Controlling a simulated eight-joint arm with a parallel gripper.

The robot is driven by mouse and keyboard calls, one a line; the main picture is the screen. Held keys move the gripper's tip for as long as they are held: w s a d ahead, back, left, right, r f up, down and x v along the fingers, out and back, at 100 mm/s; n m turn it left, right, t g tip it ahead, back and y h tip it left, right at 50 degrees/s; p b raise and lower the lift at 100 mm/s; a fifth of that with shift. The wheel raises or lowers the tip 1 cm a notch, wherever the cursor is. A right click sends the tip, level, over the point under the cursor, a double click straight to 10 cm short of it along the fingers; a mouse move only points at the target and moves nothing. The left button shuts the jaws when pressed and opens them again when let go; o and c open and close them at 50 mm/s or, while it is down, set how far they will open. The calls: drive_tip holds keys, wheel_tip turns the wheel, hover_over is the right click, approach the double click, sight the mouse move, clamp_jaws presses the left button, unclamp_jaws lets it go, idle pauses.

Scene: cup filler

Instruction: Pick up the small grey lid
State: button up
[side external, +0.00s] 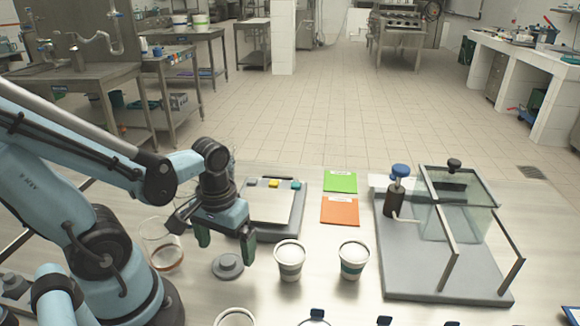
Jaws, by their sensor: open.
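The small grey lid (228,266), a round disc with a raised knob, lies flat on the steel table. It is in the lower middle of the side external view, left of the nearest white cup (289,262). My gripper (224,246) points down just above and behind the lid in the picture. Its two greenish fingers are spread apart with nothing between them. The lid shows below the fingers, and I see no contact. The exact height of the fingers above the lid is hard to judge.
A glass with brown liquid (162,250) stands close left of the gripper. Another white cup (353,262) stands to the right. Behind are a flat device with coloured buttons (268,211), green (341,184) and orange (339,213) cards. A grey-based dispenser (440,268) stands right.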

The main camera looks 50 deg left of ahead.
sight(227, 260)
drive_tip(key=shift+a+f, duration=0.1)
drive_tip(key=shift+f, duration=1.65)
drive_tip(key=shift+s, duration=0.1)
drive_tip(key=c, duration=1.1)
drive_tip(key=shift+r, duration=0.25)
